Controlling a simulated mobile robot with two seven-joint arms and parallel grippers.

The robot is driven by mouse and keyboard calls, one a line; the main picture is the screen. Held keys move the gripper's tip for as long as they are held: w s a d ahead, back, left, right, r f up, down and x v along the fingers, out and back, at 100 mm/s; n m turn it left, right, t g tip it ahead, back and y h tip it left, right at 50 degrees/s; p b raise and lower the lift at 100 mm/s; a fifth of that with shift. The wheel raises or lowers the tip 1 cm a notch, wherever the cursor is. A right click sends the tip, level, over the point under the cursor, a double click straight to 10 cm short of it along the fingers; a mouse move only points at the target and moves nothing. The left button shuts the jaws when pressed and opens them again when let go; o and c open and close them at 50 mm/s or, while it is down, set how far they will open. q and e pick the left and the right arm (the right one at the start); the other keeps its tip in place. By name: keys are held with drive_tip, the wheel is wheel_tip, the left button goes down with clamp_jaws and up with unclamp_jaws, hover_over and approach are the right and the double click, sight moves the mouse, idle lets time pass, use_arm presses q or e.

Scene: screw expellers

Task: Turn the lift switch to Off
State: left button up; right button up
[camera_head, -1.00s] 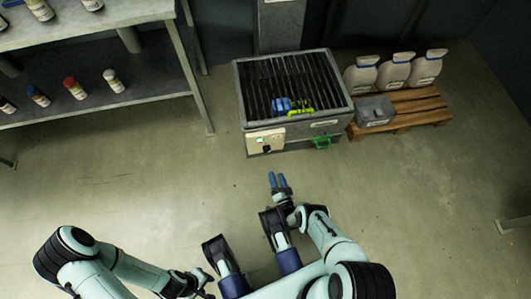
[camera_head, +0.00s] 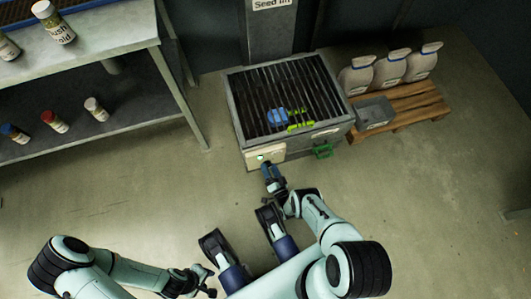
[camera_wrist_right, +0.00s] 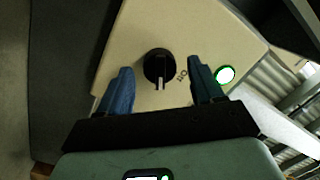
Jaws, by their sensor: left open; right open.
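The lift switch is a round black knob (camera_wrist_right: 157,62) on a cream panel (camera_wrist_right: 190,35), seen in the right wrist view. Its light pointer mark faces the bottom of that picture, and the "Off" label is just to the right of the knob. My right gripper (camera_wrist_right: 160,78) is open, with one blue finger on each side of the knob, apparently apart from it. In the head view, my right gripper (camera_head: 271,172) is at the machine's front panel (camera_head: 262,152) and hides the knob. My left gripper (camera_head: 203,282) is open and empty, low near my body.
A lit green lamp (camera_wrist_right: 225,75) is beside the switch.

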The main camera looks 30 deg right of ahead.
drive_tip(key=c, duration=1.1)
drive_tip(key=shift+o, duration=0.2)
drive_tip(key=shift+n, duration=0.3)
use_arm(q)
drive_tip(key=shift+w+d+r+t+p, duration=0.15)
drive_tip(key=shift+w+r+p, duration=0.1)
drive_tip(key=shift+w, duration=0.25)
drive_tip(key=shift+w+a+r+t+p, duration=0.15)
drive_tip(key=shift+w+p, duration=0.1)
drive_tip(key=shift+w, duration=0.2)
use_arm(e)
drive_tip(key=shift+w+a+r+n+g+h, duration=0.15)
drive_tip(key=shift+n+g+h, duration=0.1)
drive_tip(key=shift+n, duration=2.4)
drive_tip(key=shift+r+n+g+h, duration=0.15)
drive_tip(key=shift+n+g, duration=0.1)
drive_tip(key=shift+n, duration=2.4)
use_arm(q)
drive_tip(key=shift+d, duration=0.1)
